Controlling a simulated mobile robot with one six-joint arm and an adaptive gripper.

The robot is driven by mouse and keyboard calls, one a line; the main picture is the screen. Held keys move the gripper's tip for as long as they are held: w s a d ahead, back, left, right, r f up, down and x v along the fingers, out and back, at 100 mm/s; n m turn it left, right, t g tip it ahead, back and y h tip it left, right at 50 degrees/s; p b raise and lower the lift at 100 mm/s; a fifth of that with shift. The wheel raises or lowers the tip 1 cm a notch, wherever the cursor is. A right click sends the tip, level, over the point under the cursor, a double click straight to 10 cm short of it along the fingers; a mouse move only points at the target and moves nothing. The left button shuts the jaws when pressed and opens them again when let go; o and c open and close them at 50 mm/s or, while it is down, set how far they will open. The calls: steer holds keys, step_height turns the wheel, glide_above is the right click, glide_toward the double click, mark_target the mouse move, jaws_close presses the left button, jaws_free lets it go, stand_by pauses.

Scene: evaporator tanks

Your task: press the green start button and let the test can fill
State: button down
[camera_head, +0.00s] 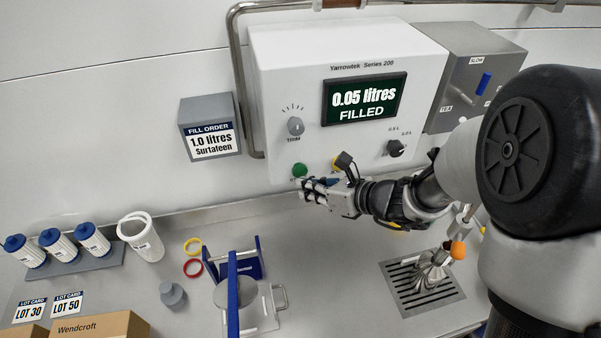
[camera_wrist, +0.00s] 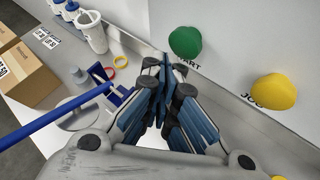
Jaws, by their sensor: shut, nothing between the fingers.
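The green start button (camera_head: 300,171) is on the lower front of the white filling machine (camera_head: 275,70); it also shows in the wrist view (camera_wrist: 185,41). The machine's screen (camera_head: 363,99) reads "0.05 litres FILLED". My gripper (camera_head: 303,188) is shut and empty, its fingertips just below the green button. In the wrist view the fingertips (camera_wrist: 165,75) appear close to the button; I cannot tell whether they touch it.
A yellow jog button (camera_wrist: 273,92) sits right of the green one. A "FILL ORDER" sign (camera_head: 210,141) reads 1.0 litres Surtafeen. Blue-capped white cartridges (camera_head: 58,245), a white canister (camera_head: 141,238), a blue-framed fixture (camera_head: 234,290) and a cardboard box (camera_head: 100,326) stand on the bench.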

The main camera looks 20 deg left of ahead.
steer(key=s+d, duration=0.1)
steer(key=s, duration=0.1)
steer(key=s+d+b, duration=0.1)
steer(key=s, duration=0.1)
steer(key=shift+s+d, duration=0.1)
steer(key=shift+d, duration=0.25)
stand_by(0.8)
steer(key=s+d+r+n+g+h+b, duration=0.1)
steer(key=s+d+r+n+g+h, duration=0.2)
steer(key=s+n, duration=0.35)
steer(key=s+d+r+n+b, duration=0.1)
steer(key=s+d+r+n, duration=0.25)
steer(key=s+n, duration=0.35)
steer(key=s+d+n+t+h+b, duration=0.1)
steer(key=s+d+n+t+h, duration=0.2)
steer(key=d, duration=1.6)
steer(key=s+n+h, duration=0.2)
steer(key=n+h, duration=0.3)
steer(key=n, duration=0.3)
steer(key=shift+r+h, duration=0.15)
steer(key=shift+h, duration=0.15)
